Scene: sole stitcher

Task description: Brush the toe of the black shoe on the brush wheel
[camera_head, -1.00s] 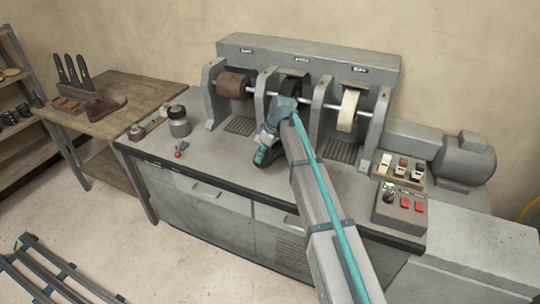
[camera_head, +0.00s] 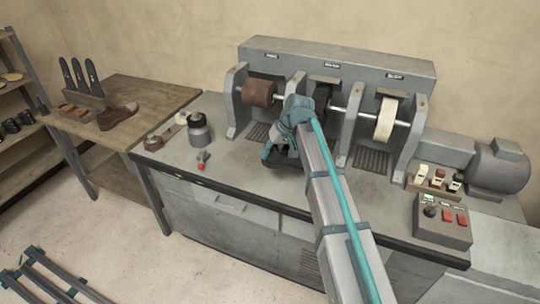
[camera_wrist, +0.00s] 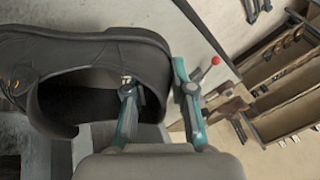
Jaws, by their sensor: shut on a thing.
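The black shoe (camera_wrist: 75,60) fills the left of the wrist view, its opening toward the camera and its laces at the far left edge. My gripper (camera_wrist: 158,95) is shut on the shoe's rim, one finger inside the opening and one outside. The dark brush wheel (camera_head: 324,94) is the middle one of three wheels on the shaft.
A brown wheel (camera_head: 258,92) is left of the brush wheel and a cream wheel (camera_head: 386,118) right. Grey uprights (camera_head: 348,122) separate them. A metal pot (camera_head: 198,130) and a red-knobbed tool (camera_head: 202,162) stand left on the bench. A control box (camera_head: 442,220) is at right.

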